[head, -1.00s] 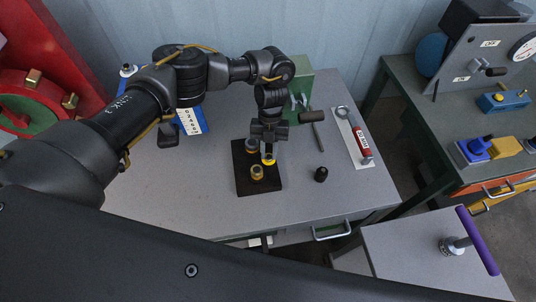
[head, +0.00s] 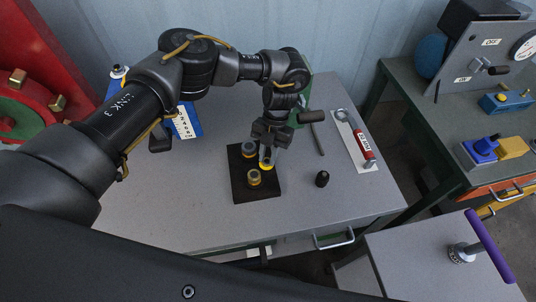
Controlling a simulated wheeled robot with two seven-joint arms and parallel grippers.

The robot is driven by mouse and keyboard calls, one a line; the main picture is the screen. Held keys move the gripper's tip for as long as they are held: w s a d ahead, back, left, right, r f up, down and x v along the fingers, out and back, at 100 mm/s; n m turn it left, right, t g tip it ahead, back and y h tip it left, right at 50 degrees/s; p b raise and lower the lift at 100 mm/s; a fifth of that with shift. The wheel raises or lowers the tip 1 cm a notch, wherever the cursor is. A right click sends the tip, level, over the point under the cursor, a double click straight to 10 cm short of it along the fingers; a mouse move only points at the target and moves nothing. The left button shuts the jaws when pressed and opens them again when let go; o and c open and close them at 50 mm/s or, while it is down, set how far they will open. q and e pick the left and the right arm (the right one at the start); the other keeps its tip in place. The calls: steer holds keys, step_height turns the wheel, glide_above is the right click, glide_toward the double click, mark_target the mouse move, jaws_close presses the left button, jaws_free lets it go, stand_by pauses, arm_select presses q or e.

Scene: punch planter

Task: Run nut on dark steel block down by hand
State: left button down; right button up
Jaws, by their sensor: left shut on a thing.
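The dark steel block (head: 241,191) lies flat on the grey table. A brass-coloured nut (head: 254,178) sits at its front, and a second round fitting (head: 248,150) stands near its back left. My left gripper (head: 267,160) points down over the right part of the block. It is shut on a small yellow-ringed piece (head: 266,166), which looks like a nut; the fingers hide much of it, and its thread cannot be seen. My right gripper is not in view.
A small black cylinder (head: 322,179) stands right of the block. A red-handled tool (head: 366,153) lies on a white strip farther right. A green block (head: 304,113) stands behind the gripper, and a blue box (head: 187,122) is at back left. The table's front left is clear.

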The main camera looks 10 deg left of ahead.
arm_select(q)
steer(key=c, duration=1.2)
jaws_free()
steer(key=shift+c, duration=0.2)
